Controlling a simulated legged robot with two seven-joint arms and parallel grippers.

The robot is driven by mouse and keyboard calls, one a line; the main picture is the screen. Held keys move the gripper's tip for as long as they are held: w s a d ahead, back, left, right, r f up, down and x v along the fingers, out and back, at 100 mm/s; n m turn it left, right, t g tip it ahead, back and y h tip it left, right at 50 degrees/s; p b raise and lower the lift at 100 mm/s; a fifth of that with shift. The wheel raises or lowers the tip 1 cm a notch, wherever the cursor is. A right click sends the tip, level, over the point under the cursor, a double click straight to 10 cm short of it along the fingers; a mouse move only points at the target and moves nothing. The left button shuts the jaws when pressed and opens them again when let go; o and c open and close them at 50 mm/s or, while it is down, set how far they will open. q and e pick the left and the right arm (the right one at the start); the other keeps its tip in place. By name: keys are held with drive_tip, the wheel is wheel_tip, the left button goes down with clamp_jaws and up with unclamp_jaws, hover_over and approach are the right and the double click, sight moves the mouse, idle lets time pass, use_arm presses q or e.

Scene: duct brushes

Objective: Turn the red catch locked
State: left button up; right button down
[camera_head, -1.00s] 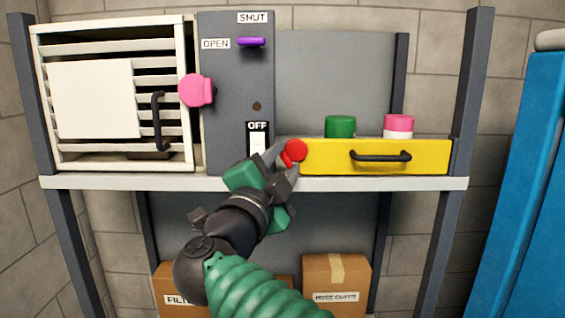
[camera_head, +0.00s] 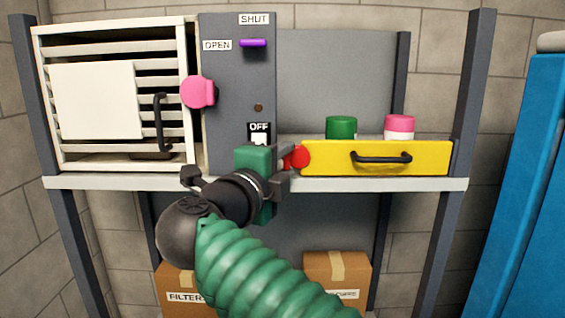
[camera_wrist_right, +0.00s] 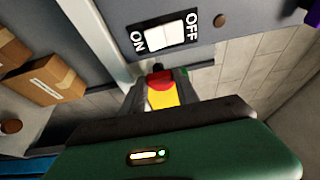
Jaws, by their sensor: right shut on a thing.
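The red catch (camera_head: 299,157) is at the left end of the yellow drawer (camera_head: 330,158), on the shelf. My right gripper (camera_head: 284,160) reaches it from the left, its fingers shut on the catch. In the right wrist view the red catch (camera_wrist_right: 161,79) sits between the fingertips, with the yellow drawer (camera_wrist_right: 163,97) behind it. The fingers hide part of the catch, so its exact angle is hard to tell. My left gripper is not in view.
A grey panel (camera_head: 235,100) with a white switch (camera_head: 259,139) and purple lever (camera_head: 253,43) stands left of the drawer. A louvred cabinet (camera_head: 180,60) with a pink knob (camera_head: 197,92) is further left. Jars stand behind the drawer front. Boxes (camera_head: 337,275) sit below.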

drive_tip(key=shift+a+f, duration=0.1)
drive_tip(key=shift+f, duration=0.25)
drive_tip(key=c, duration=1.2)
unclamp_jaws()
drive_tip(key=shift+o, duration=1.4)
drive_tip(key=shift+r, duration=0.2)
drive_tip(key=shift+s, duration=0.15)
drive_tip(key=b+v, duration=0.5)
drive_tip(key=v, duration=1.1)
drive_tip(key=shift+s, duration=0.25)
